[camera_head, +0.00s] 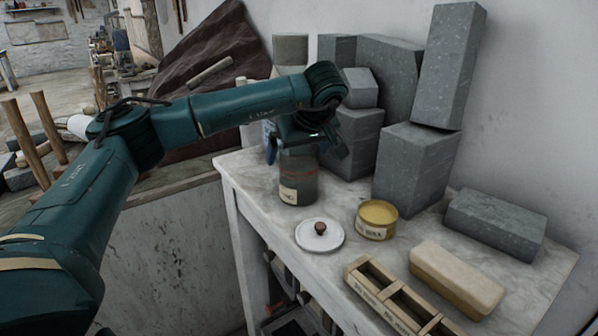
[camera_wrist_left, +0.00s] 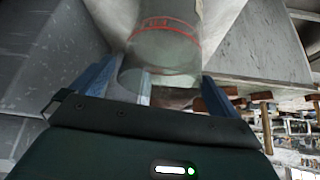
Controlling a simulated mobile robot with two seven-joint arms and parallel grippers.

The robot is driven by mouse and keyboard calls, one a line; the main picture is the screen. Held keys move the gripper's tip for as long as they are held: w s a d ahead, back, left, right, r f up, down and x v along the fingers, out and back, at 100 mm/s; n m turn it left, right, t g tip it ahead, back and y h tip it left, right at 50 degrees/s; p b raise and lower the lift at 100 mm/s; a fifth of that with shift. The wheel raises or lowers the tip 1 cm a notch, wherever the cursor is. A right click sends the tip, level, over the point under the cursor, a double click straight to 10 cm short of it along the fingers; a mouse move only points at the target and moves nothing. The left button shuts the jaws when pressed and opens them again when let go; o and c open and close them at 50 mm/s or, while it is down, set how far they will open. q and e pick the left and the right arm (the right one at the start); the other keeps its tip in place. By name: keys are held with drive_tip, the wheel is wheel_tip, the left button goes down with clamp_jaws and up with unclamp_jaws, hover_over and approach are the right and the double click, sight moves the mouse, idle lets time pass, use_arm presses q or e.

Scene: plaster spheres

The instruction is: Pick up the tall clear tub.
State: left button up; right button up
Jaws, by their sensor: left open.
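The tall clear tub (camera_head: 298,183) stands upright on the worktop, greyish and see-through, with a red band and a pale label low on its side. My left gripper (camera_head: 302,152) is over its upper part, fingers pointing down and spread, and hides its top in the head view. In the left wrist view the tub (camera_wrist_left: 168,45) lies between the two blue fingers of the gripper (camera_wrist_left: 160,80), with a visible gap at the right finger. Whether the left finger touches the tub I cannot tell. My right gripper is not in view.
On the worktop (camera_head: 242,168) a white knobbed lid (camera_head: 320,236) and a yellow wax tin (camera_head: 377,219) are in front of the tub. A wooden divided box (camera_head: 397,300) and a beige block (camera_head: 457,276) lie further right. Grey stone blocks (camera_head: 415,168) stand close behind and right.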

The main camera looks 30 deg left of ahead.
use_arm(q)
drive_tip(key=shift+c, duration=0.2)
drive_tip(key=c, duration=1.4)
drive_tip(key=shift+o, duration=0.2)
drive_tip(key=shift+r, duration=0.15)
